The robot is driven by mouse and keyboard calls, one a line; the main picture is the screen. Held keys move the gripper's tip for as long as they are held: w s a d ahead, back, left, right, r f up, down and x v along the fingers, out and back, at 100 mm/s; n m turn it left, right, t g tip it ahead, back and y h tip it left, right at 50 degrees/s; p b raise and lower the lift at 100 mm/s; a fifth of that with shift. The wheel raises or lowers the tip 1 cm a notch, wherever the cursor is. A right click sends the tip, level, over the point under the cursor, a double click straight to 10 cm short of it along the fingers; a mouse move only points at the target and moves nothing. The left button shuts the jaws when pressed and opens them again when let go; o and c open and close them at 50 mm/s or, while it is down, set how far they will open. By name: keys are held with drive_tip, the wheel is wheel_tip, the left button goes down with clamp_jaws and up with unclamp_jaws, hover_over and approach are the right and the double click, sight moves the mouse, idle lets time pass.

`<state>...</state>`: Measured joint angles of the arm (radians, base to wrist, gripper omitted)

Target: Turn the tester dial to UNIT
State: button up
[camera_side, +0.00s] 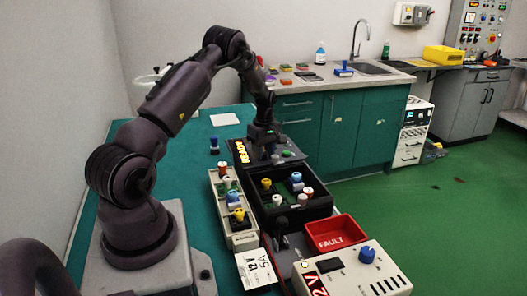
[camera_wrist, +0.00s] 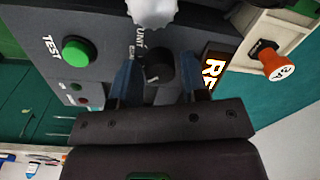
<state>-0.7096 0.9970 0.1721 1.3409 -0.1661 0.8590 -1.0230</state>
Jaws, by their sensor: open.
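The tester (camera_side: 287,153) is a dark panel at the far end of the row in the side view, with a lit READY display (camera_side: 241,151). In the wrist view its panel (camera_wrist: 88,20) shows a green TEST button (camera_wrist: 76,52) and a partly readable UNIT label (camera_wrist: 139,37). A black dial (camera_wrist: 160,66) with a small pale mark sits beside that label. A white knob (camera_wrist: 152,11) is at the top edge. My gripper (camera_wrist: 163,76) is open, its blue fingers on either side of the black dial. Contact cannot be told. In the side view my gripper (camera_side: 263,138) is low over the tester and hides the dial.
A black bin (camera_side: 262,205) with coloured-top parts is in front of the tester. A pale rack (camera_side: 238,241) stands left of it, a red FAULT tray (camera_side: 335,234) right. A power box (camera_side: 385,282) with a blue knob is nearest.

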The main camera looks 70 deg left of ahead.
drive_tip(key=shift+c, duration=0.2)
drive_tip(key=c, duration=0.6)
drive_tip(key=m, duration=0.4)
drive_tip(key=shift+r, duration=0.1)
drive_tip(key=m, duration=0.8)
drive_tip(key=shift+y, duration=0.3)
drive_tip(key=shift+m, duration=1.9)
